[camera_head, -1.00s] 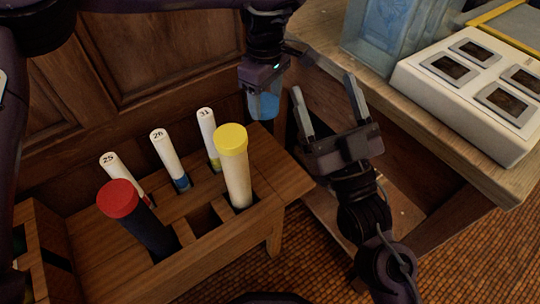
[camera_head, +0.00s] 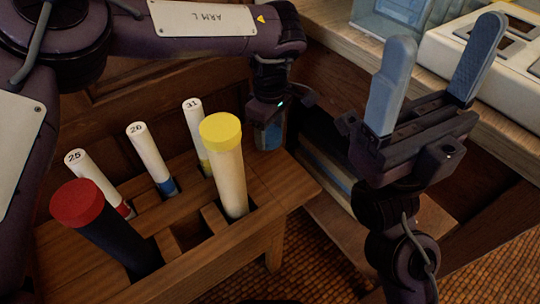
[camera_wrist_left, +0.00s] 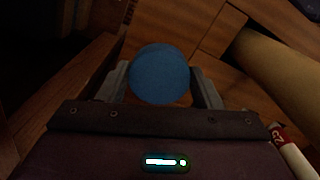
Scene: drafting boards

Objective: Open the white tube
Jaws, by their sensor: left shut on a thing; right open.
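The white tube (camera_head: 231,182) stands in the wooden rack with its yellow cap (camera_head: 221,131) on. In the left wrist view a blurred cream tube (camera_wrist_left: 285,75) lies at the right. My left gripper (camera_head: 268,138) hangs just right of the white tube, apart from it, and is shut on a blue round thing (camera_wrist_left: 160,74). The fingers flank it; its lower part is hidden, so I cannot tell whether it is a loose cap or a capped tube. My right gripper (camera_head: 437,62) is open and empty, raised at the right.
The wooden rack (camera_head: 262,235) also holds a black tube with a red cap (camera_head: 78,203) and three thin numbered white rolls (camera_head: 148,152). A worktop (camera_head: 400,60) with a white panel (camera_head: 505,70) lies behind my right gripper.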

